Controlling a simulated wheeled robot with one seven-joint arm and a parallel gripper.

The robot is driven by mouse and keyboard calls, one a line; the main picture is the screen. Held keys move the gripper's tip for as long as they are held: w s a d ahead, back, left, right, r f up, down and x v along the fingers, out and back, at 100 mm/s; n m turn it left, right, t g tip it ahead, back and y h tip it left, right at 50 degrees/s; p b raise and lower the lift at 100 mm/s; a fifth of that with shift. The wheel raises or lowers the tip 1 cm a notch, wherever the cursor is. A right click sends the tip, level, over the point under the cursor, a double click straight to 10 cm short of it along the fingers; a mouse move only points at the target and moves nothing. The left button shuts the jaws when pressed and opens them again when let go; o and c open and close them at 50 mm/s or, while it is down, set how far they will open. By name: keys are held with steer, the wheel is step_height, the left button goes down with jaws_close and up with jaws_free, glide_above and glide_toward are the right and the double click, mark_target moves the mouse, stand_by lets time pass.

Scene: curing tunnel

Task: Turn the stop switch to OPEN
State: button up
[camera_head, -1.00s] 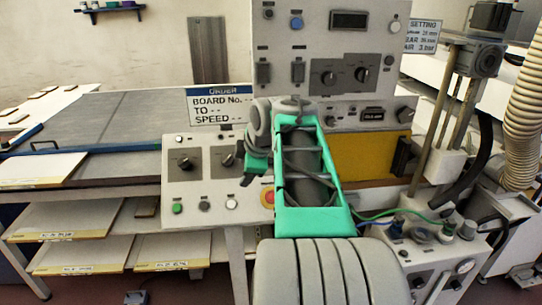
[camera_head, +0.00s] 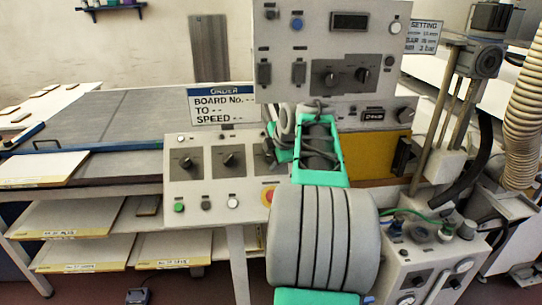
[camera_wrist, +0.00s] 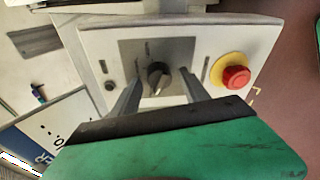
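A black rotary knob (camera_wrist: 157,76) on a dark square plate sits on the pale control panel in the wrist view. A light pointer mark shows on it; its lettering is too small to read, so I cannot confirm it is the stop switch. My gripper (camera_wrist: 161,88) is open, one finger on each side of the knob, with gaps to it; I cannot tell the depth. A red button on a yellow base (camera_wrist: 235,77) is to the right. In the head view my gripper (camera_head: 271,153) is at the right end of the lower panel (camera_head: 214,182), covering that knob.
Two other knobs (camera_head: 187,162) (camera_head: 230,160) are to the left on the lower panel, above a green button (camera_head: 179,208). The upper panel (camera_head: 328,60) stands behind my arm. An order sign (camera_head: 222,105) is above the lower panel. Hoses and a valve box are at right.

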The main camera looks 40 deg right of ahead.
jaws_close()
stand_by(0.3)
steer(key=shift+f+m+b, duration=0.1)
steer(key=shift+m+b, duration=0.2)
steer(key=shift+b, duration=0.05)
steer(key=m+b, duration=0.2)
steer(key=m, duration=0.1)
steer(key=shift+t+b, duration=0.3)
steer(key=shift+t, duration=0.1)
steer(key=shift+m+t+h+b, duration=0.35)
steer(key=shift+m+b, duration=0.85)
steer(key=shift+m, duration=1.3)
steer(key=shift+o, duration=0.4)
jaws_free()
